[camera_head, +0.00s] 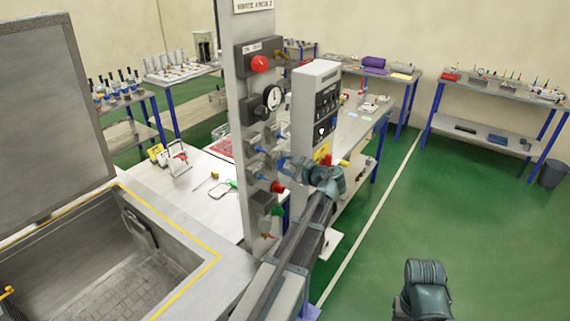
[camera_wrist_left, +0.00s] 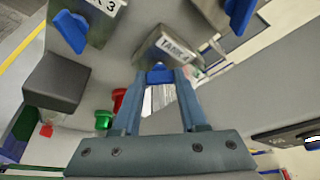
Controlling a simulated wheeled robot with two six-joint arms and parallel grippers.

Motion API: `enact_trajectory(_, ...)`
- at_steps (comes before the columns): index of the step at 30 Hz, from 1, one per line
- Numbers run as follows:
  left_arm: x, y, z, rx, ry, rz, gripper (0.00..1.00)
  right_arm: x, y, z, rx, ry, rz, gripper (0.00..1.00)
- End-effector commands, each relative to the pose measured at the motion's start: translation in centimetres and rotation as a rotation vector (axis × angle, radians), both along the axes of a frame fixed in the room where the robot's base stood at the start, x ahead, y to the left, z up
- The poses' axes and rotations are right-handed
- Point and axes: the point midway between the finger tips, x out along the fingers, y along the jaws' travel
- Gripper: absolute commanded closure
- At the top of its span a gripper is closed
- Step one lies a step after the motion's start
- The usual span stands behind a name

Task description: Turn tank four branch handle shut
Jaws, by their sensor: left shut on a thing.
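The tank four branch valve is a grey block (camera_wrist_left: 168,46) labelled TANK 4 in the left wrist view. Its blue handle (camera_wrist_left: 158,74) sits between my left gripper's fingertips (camera_wrist_left: 160,78), which are shut on it. In the head view my left gripper (camera_head: 284,164) reaches the front of the grey panel post (camera_head: 237,120), and it hides most of this handle. A neighbouring valve block marked with a 3 (camera_wrist_left: 98,18) has its own blue handle (camera_wrist_left: 70,30), apart from my fingers. My right gripper does not show.
A red knob (camera_head: 260,64) and a gauge (camera_head: 272,97) are higher on the post. Red (camera_wrist_left: 118,100) and green (camera_wrist_left: 103,120) fittings are close to my fingers. A grey control box (camera_head: 314,90) stands just right.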

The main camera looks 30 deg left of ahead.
Motion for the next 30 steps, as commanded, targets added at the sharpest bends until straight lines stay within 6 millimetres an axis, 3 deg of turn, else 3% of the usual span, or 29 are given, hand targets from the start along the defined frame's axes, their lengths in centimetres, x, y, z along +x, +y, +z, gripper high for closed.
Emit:
enact_trajectory(14, -0.06, -0.08, -0.13, -0.004, 0.010, 0.000, 1.00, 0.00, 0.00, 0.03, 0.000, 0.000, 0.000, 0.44)
enact_trajectory(15, -0.07, -0.08, -0.12, -0.003, 0.010, 0.001, 0.50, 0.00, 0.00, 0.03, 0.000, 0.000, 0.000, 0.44)
enact_trajectory(19, -0.05, -0.06, -0.08, -0.002, 0.010, 0.000, 0.28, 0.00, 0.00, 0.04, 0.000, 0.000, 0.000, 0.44)
enact_trajectory(30, -0.23, -0.52, 0.20, 0.000, 0.009, 0.000, 0.28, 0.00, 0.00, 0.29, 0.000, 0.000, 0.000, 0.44)
